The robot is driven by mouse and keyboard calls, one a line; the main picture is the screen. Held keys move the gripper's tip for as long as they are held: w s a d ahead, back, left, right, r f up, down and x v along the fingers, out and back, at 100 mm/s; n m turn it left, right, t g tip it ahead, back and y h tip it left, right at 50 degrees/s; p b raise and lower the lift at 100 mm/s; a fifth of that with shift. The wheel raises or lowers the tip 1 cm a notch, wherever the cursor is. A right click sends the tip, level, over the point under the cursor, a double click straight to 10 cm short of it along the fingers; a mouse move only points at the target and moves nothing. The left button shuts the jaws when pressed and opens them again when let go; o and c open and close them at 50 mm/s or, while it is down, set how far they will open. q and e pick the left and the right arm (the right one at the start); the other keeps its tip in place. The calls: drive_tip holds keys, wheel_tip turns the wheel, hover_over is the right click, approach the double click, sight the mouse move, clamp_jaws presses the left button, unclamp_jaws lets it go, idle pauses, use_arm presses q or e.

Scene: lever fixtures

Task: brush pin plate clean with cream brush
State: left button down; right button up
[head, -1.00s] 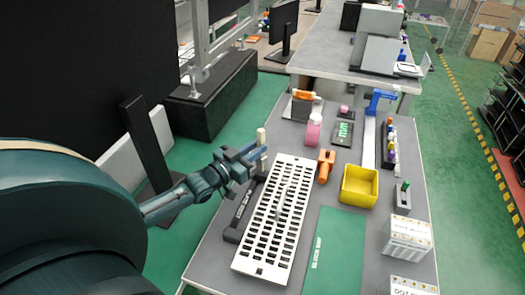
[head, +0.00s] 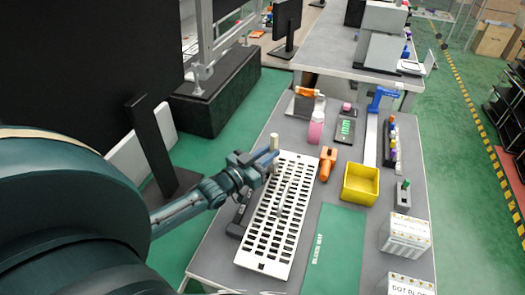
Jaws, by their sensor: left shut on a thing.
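The pin plate (head: 262,262) is a long white board with rows of dark slots, lying on the grey table. A thin pale upright piece shows near its middle. My left gripper (head: 268,163) is shut on the cream brush (head: 274,141), a pale upright stick whose top shows above the fingers. The gripper is at the plate's far left corner. The brush's lower end is hidden by the fingers, so I cannot tell whether it touches the plate. My right gripper is not in view.
A dark rail lies along the plate's left side. To the right are an orange tool (head: 327,163), a yellow bin (head: 361,184) and a green mat (head: 338,240). A pink bottle (head: 316,128) stands beyond the plate. White boxes (head: 406,236) stand at the right edge.

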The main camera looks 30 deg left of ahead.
use_arm(q)
drive_tip(key=shift+w+d+f, duration=0.1)
drive_tip(key=shift+w+d, duration=0.15)
drive_tip(key=shift+d, duration=0.65)
drive_tip(key=shift+w+d+f, duration=0.1)
drive_tip(key=shift+w+d, duration=0.1)
drive_tip(key=shift+d, duration=0.65)
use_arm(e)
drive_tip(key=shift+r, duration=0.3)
use_arm(q)
drive_tip(key=shift+s+d+r+p, duration=0.15)
drive_tip(key=shift+s+d+p, duration=0.05)
drive_tip(key=shift+s+p, duration=0.55)
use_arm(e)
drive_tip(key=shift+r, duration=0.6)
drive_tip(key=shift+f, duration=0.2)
use_arm(q)
drive_tip(key=s+a, duration=0.1)
drive_tip(key=a, duration=0.6)
drive_tip(key=shift+s, duration=0.3)
drive_tip(key=shift+a, duration=0.1)
